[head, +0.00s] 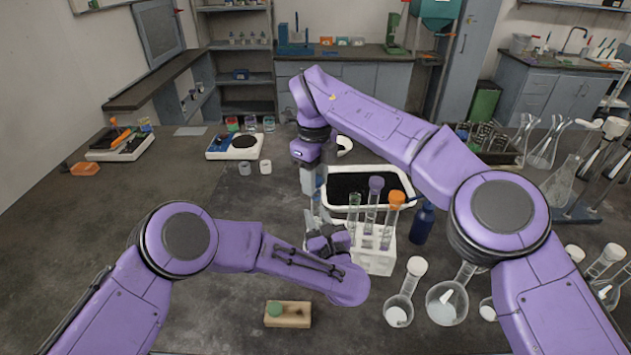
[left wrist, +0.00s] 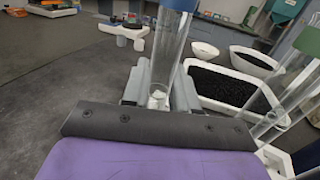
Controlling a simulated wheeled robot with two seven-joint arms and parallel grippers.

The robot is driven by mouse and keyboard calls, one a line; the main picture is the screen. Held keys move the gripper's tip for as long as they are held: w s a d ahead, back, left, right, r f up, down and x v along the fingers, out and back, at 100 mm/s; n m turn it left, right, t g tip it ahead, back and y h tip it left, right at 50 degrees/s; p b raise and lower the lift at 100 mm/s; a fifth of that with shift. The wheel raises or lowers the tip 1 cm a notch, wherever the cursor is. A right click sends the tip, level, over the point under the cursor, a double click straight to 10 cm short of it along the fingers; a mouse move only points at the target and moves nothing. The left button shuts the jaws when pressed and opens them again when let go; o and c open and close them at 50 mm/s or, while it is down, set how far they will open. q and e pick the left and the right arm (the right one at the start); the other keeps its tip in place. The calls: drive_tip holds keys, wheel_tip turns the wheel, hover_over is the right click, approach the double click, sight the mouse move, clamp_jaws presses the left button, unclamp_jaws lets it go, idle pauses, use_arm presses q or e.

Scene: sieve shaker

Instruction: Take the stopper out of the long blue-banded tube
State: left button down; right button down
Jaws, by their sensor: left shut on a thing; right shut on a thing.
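The long blue-banded tube (left wrist: 167,58) stands upright between the fingers of my left gripper (left wrist: 160,95) in the left wrist view. Its blue band (left wrist: 180,4) is cut by the top edge there. In the head view my left gripper (head: 326,240) is low, just left of the white rack, shut on the tube. My right gripper (head: 310,185) points down from above and is shut at the tube's top. The stopper is hidden by its fingers, so I cannot tell whether it is still seated in the tube.
The white rack (head: 373,262) holds a green-banded tube and purple- and orange-topped tubes close on the right. A white-rimmed black tray (head: 408,188) lies behind, a dark blue bottle (head: 422,224) beside it. Flasks stand front right; a wooden block (head: 298,318) lies in front.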

use_arm(q)
drive_tip(key=shift+f, duration=0.15)
use_arm(e)
drive_tip(key=shift+r, duration=2.05)
use_arm(q)
drive_tip(key=c, duration=0.8)
unclamp_jaws()
use_arm(e)
drive_tip(key=shift+w+d, duration=0.1)
use_arm(q)
drive_tip(key=shift+w, duration=0.1)
use_arm(e)
drive_tip(key=shift+w+f, duration=0.1)
